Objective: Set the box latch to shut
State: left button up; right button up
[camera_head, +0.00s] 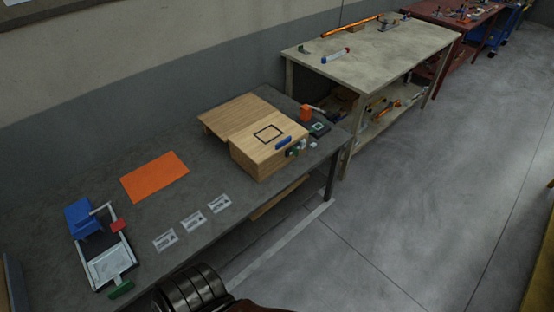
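A light wooden box (254,163) stands near the right end of the grey workbench. Its top carries a black square outline (268,133) and a blue bar (283,142) near the front right edge. Small green, dark and white fittings (293,151) sit on the box's right side; the latch is too small to make out, and I cannot tell its setting. A flat wooden panel (228,114) adjoins the box at the back left. Neither of my grippers is in view; only a dark ribbed part of my own body shows at the bottom edge.
The grey workbench (150,210) holds an orange mat (154,177), several printed labels (192,220) and a metal-framed device (110,265) with a blue block (83,217). An orange object (305,113) stands behind the box. Bare bench lies left of the box.

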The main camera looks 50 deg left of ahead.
aim_at(295, 151)
jog(key=k, duration=0.3)
jog(key=u, duration=0.75)
